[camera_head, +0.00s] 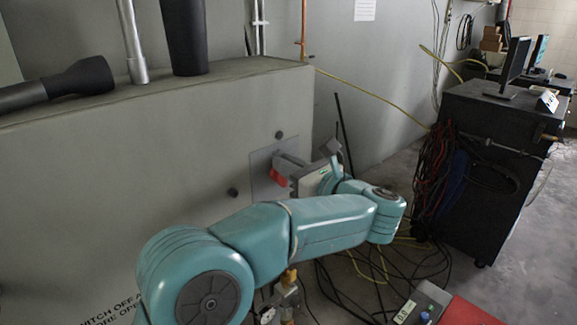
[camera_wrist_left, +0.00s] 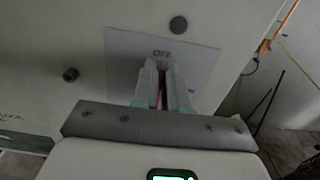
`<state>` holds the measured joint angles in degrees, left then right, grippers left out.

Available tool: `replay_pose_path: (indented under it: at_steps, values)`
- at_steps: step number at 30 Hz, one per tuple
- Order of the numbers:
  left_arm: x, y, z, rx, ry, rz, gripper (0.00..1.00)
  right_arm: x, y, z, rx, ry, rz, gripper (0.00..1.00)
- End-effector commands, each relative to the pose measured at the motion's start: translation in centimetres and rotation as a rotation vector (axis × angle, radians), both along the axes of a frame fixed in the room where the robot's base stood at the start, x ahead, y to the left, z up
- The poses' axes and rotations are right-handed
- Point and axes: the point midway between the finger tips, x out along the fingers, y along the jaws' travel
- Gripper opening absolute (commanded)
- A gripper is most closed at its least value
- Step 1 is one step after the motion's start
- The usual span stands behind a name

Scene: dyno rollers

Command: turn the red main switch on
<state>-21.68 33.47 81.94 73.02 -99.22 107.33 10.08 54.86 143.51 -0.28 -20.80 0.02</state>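The red main switch (camera_head: 278,176) sits on a grey square plate (camera_head: 262,184) on the side of the big grey cabinet. The plate also shows in the left wrist view (camera_wrist_left: 203,66), with the word OFF near its top. My left gripper (camera_head: 287,168) is at the switch. In the left wrist view its two fingers (camera_wrist_left: 163,88) stand close together, with a thin strip of the red switch (camera_wrist_left: 160,95) between them. They look shut on it; the fingers hide most of the handle. My right gripper is in neither view.
Dark knobs (camera_head: 233,192) stick out of the cabinet beside the plate. A black cart (camera_head: 490,130) with hanging cables and a monitor (camera_head: 513,65) stands at the right. Loose cables lie on the floor between cabinet and cart. A red box (camera_head: 467,312) is at the bottom right.

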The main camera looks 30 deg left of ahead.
Motion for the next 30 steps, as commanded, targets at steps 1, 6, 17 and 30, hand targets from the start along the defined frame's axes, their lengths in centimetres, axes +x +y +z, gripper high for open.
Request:
replay_pose_path:
  at_steps: [1,6,17,30]
  values:
    - [0.0,-0.1,-0.6,-0.006,0.014,0.001,0.0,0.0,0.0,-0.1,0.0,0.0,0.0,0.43]
    - [0.1,-0.1,-0.8,-0.001,0.03,0.001,0.0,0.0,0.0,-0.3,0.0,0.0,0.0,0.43]
    - [0.6,-0.4,-1.3,0.065,0.22,0.0,0.0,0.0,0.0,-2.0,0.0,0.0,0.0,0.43]
    - [1.6,-0.7,-1.7,0.203,0.612,0.003,0.0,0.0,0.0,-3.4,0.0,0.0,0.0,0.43]
